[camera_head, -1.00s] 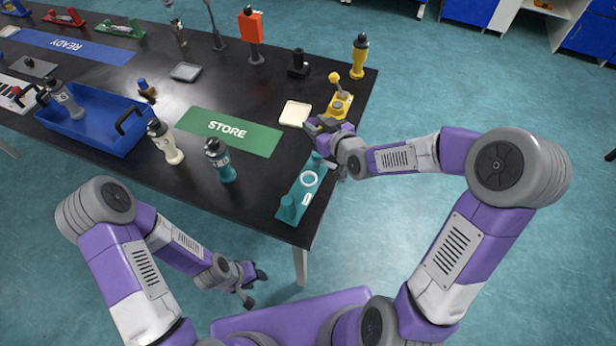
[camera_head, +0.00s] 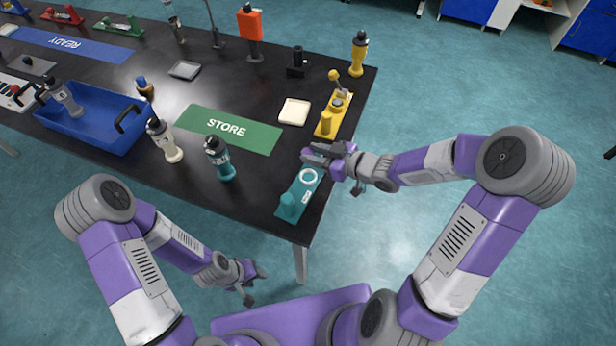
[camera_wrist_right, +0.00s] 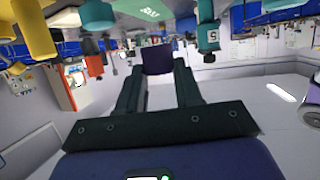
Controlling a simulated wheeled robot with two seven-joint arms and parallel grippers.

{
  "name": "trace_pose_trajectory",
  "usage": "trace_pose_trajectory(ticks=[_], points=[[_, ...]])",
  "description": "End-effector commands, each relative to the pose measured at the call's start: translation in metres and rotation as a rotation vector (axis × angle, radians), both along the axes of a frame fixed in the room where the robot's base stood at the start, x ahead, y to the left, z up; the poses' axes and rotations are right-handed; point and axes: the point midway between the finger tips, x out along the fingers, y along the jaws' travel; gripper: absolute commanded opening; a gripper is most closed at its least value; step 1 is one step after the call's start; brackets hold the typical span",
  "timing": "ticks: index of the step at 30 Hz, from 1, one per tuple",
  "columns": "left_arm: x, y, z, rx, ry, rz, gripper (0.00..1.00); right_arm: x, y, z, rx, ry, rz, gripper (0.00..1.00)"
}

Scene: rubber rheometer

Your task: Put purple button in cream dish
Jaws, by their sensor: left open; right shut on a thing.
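The cream dish (camera_head: 294,112) lies on the black table, right of the green STORE mat, and looks empty. My right gripper (camera_head: 308,154) is in front of the dish, over the far end of the teal fixture. In the right wrist view it is shut on a dark purple block-like piece (camera_wrist_right: 157,60), taken to be the purple button, between its fingertips. In the head view the gripper mostly hides this piece. My left gripper (camera_head: 256,282) is open and empty, off the table's front edge.
The teal fixture (camera_head: 294,202) with a white ring and the yellow fixture (camera_head: 326,127) stand near the right table edge. A teal bottle (camera_head: 219,160) and a cream bottle (camera_head: 165,140) stand left. The STORE mat (camera_head: 228,130) is clear.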

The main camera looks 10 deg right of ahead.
Motion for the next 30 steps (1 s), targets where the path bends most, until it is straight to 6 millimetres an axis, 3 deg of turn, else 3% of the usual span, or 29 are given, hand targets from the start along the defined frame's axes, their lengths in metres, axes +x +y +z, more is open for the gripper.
trace_pose_trajectory(ticks=[5,9,17,22,30], points=[[0.0,0.0,-0.004,0.0,0.0,0.0,0.43,0.0,0.0,-0.007,0.002,0.002,-0.001,0.01],[0.0,0.0,-0.016,0.0,0.0,0.0,0.43,0.0,0.0,-0.033,0.001,0.003,-0.001,0.01],[0.0,0.0,-0.027,0.0,0.0,0.0,0.43,0.0,0.0,-0.061,0.002,0.002,-0.002,0.01],[0.0,0.0,-0.037,0.0,0.0,0.0,0.43,0.0,0.0,-0.089,0.002,0.004,-0.003,0.01],[0.0,0.0,-0.037,0.0,0.0,0.0,0.43,0.0,0.0,-0.096,0.0,-0.002,-0.002,0.01]])
